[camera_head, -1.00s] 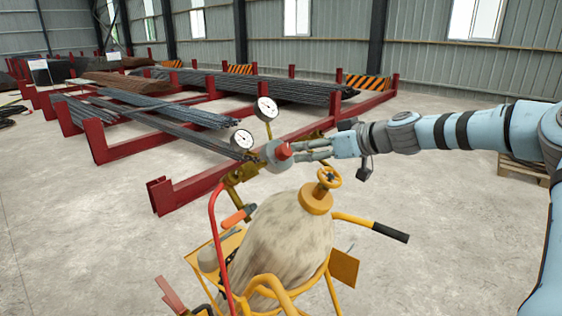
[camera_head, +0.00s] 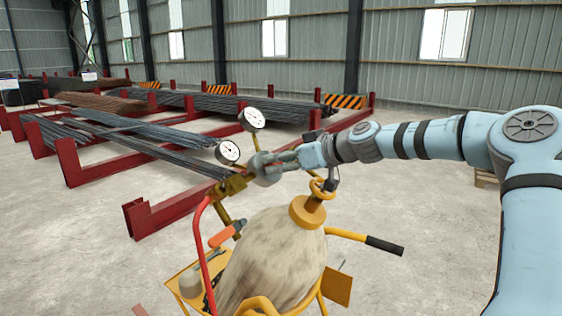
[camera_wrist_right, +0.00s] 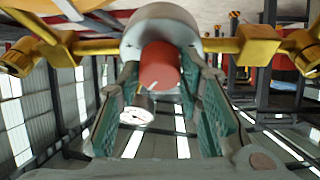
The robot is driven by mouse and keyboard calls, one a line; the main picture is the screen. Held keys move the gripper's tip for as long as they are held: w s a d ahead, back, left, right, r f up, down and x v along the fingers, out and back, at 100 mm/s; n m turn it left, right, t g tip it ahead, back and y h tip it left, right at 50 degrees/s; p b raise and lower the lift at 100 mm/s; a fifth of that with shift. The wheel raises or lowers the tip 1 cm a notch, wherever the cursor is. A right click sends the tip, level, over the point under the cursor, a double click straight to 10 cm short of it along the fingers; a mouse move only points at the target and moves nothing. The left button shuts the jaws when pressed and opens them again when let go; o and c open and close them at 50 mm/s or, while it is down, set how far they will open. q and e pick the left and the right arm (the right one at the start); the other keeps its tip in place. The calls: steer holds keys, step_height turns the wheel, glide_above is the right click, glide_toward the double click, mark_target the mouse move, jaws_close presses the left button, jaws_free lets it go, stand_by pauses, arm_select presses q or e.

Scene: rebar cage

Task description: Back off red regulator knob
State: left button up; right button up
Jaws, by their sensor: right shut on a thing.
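The red regulator knob (camera_wrist_right: 158,66) sits between the two green-padded fingers of my right gripper (camera_wrist_right: 158,88) in the right wrist view. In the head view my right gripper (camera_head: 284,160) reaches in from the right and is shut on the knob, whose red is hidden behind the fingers. The grey regulator body (camera_head: 262,172) stands just beyond the fingertips and also shows in the wrist view (camera_wrist_right: 160,28). Brass fittings (camera_wrist_right: 258,46) stick out on both sides of it. My left gripper is not in view.
Two round gauges, one upper (camera_head: 252,119) and one lower (camera_head: 228,152), stand by the regulator. Red racks (camera_head: 170,205) with rebar stand behind.

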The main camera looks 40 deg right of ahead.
steer(key=shift+n, duration=0.3)
steer(key=n+g+y+p, duration=0.1)
steer(key=n, duration=0.5)
steer(key=n+g+y+p, duration=0.1)
steer(key=n+p, duration=0.1)
steer(key=n, duration=0.4)
steer(key=n+g+y+p, duration=0.1)
steer(key=n+y+p, duration=0.1)
steer(key=n, duration=0.4)
steer(key=shift+w+d+r+g, duration=0.25)
steer(key=shift+d+r+g, duration=0.05)
steer(key=shift+g, duration=0.1)
steer(key=n+g+p, duration=0.1)
steer(key=n+p, duration=0.1)
steer(key=n, duration=0.2)
steer(key=shift+n, duration=0.3)
steer(key=n+g+h+p, duration=0.1)
steer(key=n, duration=0.2)
steer(key=shift+w+p, duration=0.1)
steer(key=shift+p, duration=0.2)
steer(key=n, duration=0.3)
steer(key=shift+a+g+h, duration=0.1)
steer(key=shift+g+h, duration=0.2)
steer(key=shift+h, duration=0.1)
steer(key=shift+a+n+g+h, duration=0.1)
steer(key=shift+n+g+h, duration=0.35)
steer(key=shift+n, duration=1.25)
